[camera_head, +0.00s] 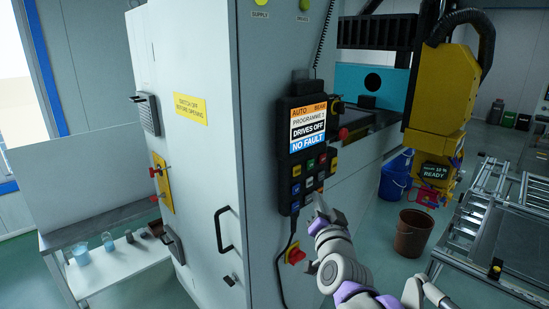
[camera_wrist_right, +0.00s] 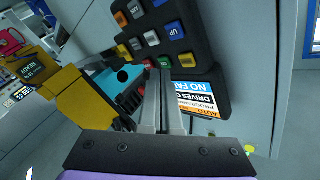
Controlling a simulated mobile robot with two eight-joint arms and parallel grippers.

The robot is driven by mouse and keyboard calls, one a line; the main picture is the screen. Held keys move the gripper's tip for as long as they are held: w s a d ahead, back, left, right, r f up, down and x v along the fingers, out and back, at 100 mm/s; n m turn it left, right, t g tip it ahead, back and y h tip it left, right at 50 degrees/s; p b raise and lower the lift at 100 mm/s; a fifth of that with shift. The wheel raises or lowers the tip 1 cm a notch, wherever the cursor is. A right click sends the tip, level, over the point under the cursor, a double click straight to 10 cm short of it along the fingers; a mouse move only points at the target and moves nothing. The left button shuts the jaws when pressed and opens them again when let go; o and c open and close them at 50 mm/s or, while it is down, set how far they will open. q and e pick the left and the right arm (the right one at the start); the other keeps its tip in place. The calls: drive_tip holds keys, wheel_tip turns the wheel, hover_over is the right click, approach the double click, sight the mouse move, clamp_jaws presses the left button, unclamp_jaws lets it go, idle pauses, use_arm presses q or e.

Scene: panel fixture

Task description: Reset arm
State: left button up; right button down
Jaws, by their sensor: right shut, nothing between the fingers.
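A dark control pendant (camera_head: 283,165) hangs on the side of the grey cabinet. Its screen (camera_head: 308,124) reads AUTO, PROGRAMME, DRIVES OFF and NO FAULT. Coloured buttons sit below the screen. My right gripper (camera_head: 319,198) is shut and empty, at the lower right of the button pad. In the right wrist view the shut fingertips (camera_wrist_right: 158,74) overlap the pad's edge by a green button (camera_wrist_right: 165,62); I cannot tell whether they touch it. A yellow machine arm (camera_head: 437,95) hangs at the right, its small display reading READY. My left gripper is not in view.
The cabinet (camera_head: 195,160) has a black handle and a red rotary switch (camera_head: 294,255) near my right arm. A blue bucket (camera_head: 395,178) and a brown bin (camera_head: 411,235) stand on the floor. A roller conveyor (camera_head: 500,235) is at right. Cups stand on a left bench.

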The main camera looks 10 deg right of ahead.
drive_tip(key=s+d+f+n+g+y, duration=0.1)
drive_tip(key=s+f+n+g, duration=0.6)
drive_tip(key=s+f, duration=2.3)
drive_tip(key=g, duration=0.5)
drive_tip(key=shift+s+d+f+g, duration=0.2)
drive_tip(key=shift+f+g, duration=0.1)
drive_tip(key=shift+g, duration=0.1)
